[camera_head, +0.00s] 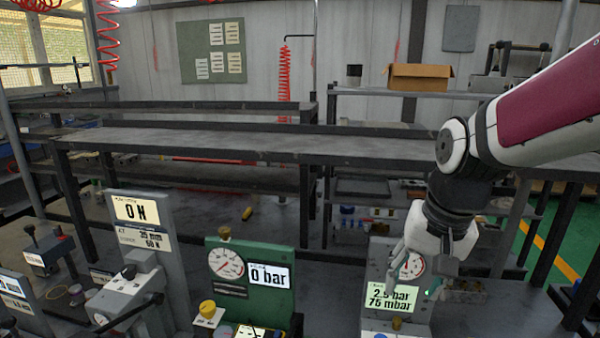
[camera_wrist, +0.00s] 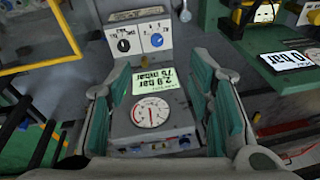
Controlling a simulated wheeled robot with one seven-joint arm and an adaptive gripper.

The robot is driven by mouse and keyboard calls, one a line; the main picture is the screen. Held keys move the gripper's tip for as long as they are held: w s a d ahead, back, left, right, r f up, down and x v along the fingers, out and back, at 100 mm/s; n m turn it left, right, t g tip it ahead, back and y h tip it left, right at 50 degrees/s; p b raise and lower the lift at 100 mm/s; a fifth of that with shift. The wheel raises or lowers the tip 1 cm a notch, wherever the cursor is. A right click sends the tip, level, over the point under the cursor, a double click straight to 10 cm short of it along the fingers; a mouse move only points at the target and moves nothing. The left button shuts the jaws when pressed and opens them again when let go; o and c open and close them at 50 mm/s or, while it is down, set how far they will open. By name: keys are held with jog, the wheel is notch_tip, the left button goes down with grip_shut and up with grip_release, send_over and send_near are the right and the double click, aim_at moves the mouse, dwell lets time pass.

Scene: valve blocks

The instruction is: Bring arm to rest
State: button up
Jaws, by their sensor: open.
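My gripper (camera_head: 420,270) hangs at the end of my arm on the right of the head view, in front of a grey valve block (camera_head: 378,262). That block has a round gauge and a lit display (camera_head: 392,296) that reads about 2.5 bar, 75 mbar. In the wrist view my gripper (camera_wrist: 165,85) is open, with its green-padded fingers on both sides of the block's gauge (camera_wrist: 150,113) and display (camera_wrist: 150,82). Whether a finger touches the block cannot be told.
A green block (camera_head: 225,290) with a gauge and a 0 bar display stands left of it. A long dark table (camera_head: 240,142) lies behind. A cardboard box (camera_head: 420,77) sits on a back shelf.

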jog(key=s+r+n+t, duration=0.1)
jog(key=s+r+n, duration=0.1)
jog(key=s, duration=0.5)
jog(key=s+r+n+t, duration=0.1)
jog(key=s+r+t, duration=0.1)
jog(key=s, duration=0.5)
jog(key=shift+s+d+r+n+h, duration=0.15)
jog(key=shift+d+r+n+h, duration=0.2)
jog(key=shift+r, duration=0.45)
